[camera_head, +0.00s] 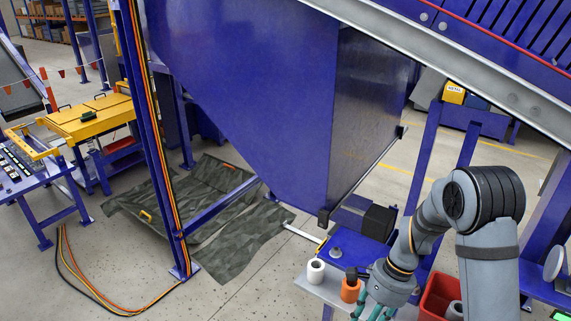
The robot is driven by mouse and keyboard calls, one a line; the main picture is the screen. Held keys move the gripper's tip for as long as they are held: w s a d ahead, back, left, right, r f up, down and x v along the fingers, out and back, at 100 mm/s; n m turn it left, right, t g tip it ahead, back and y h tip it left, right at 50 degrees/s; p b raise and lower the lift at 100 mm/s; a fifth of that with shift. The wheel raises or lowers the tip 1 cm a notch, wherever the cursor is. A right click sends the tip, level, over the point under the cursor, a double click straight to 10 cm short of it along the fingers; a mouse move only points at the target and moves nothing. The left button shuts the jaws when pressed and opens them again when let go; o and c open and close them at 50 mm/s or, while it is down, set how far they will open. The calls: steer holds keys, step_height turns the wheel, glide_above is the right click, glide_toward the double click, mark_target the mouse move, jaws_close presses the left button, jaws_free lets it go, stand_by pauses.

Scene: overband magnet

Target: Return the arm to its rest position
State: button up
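My arm (490,230) reaches down from the lower right, bent at a black-ringed joint. My gripper (373,312) with teal fingers points down at the bottom edge of the picture, over the front of a light grey bench (335,292). The fingertips are partly cut off, so I cannot tell whether they are open or shut, or whether anything is between them. An orange roll (350,291) stands on the bench just left of my gripper. A white roll (316,271) stands farther left.
A red bin (434,300) holding a grey-white roll is right of my gripper. Behind the bench are a dark motor (362,218) and a large blue hopper (270,90). A dark tarp (240,240) and loose cables (100,300) lie on the floor at left.

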steer(key=s+a+f+n+g+h+b, duration=0.2)
steer(key=s+n, duration=0.5)
steer(key=w+d+r+m+t+y+p, duration=0.1)
steer(key=w+d+r+m+t+p, duration=0.25)
steer(key=w+d+m, duration=0.55)
steer(key=w+d+r+m+t+p, duration=0.3)
steer(key=w+d+r+m+t, duration=0.15)
steer(key=w+m, duration=0.7)
steer(key=m+h+p, duration=0.1)
steer(key=m+h, duration=0.3)
steer(key=m, duration=1.3)
glide_above(452, 306)
steer(key=shift+s+a+f+n, duration=0.1)
steer(key=shift+a+f+n, duration=0.15)
steer(key=shift+f, duration=0.2)
step_height(452, 306, down, 8)
steer(key=b, duration=0.7)
steer(key=shift+d+r+b, duration=0.1)
steer(key=shift+r+b, duration=0.1)
steer(key=shift+b, duration=0.1)
step_height(452, 306, up, 3)
steer(key=p, duration=0.3)
steer(key=shift+r+p, duration=0.6)
